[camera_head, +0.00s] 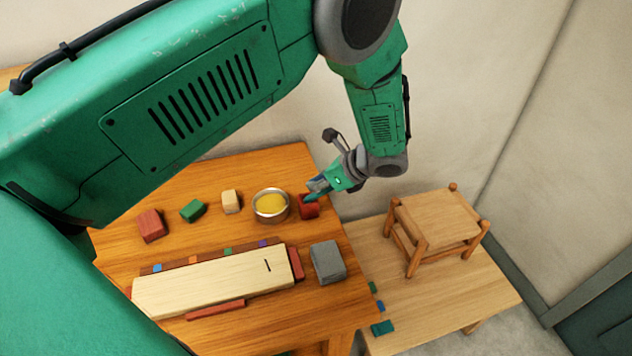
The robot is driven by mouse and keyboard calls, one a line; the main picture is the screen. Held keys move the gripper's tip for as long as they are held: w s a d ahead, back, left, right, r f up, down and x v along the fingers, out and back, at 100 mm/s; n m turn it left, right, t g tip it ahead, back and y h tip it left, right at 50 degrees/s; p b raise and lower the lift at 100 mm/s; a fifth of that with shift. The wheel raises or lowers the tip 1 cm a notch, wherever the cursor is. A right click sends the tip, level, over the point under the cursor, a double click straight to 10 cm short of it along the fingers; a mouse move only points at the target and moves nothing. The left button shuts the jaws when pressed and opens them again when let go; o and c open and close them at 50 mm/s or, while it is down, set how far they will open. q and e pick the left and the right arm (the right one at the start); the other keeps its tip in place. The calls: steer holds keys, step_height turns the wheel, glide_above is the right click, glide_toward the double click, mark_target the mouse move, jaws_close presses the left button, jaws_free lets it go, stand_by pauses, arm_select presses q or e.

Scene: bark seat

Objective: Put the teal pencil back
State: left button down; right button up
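My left gripper (317,187) hangs at the table's right back edge, just above a small red holder or block (309,211). A small teal piece (311,197) shows at its fingertips, over the red thing's top. It may be the teal pencil, but it is too small to tell. I cannot tell whether the fingers are shut on it, or whether it touches the red thing. My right gripper is out of view.
On the wooden table (230,172) stand a tin with yellow contents (271,205), a grey block (327,262), a pale board (210,284) and small coloured blocks. A lower bench (440,300) at right holds a small stool (437,218) and a teal block (382,328).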

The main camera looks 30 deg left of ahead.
arm_select(q)
steer(key=shift+a+f, duration=0.2)
steer(key=shift+a, duration=0.65)
steer(key=shift+a+f, duration=0.15)
steer(key=shift+a, duration=0.45)
steer(key=shift+d, duration=0.85)
steer(key=shift+d+b, duration=0.3)
steer(key=shift+d, duration=0.05)
steer(key=shift+a+f, duration=0.4)
steer(key=shift+a, duration=0.25)
steer(key=c, duration=1.8)
jaws_free()
steer(key=shift+a, duration=0.25)
steer(key=shift+s, duration=0.1)
steer(key=shift+d+r, duration=0.1)
steer(key=shift+d, duration=0.25)
steer(key=v, duration=1.1)
steer(key=shift+d+r, duration=0.1)
steer(key=shift+r, duration=0.15)
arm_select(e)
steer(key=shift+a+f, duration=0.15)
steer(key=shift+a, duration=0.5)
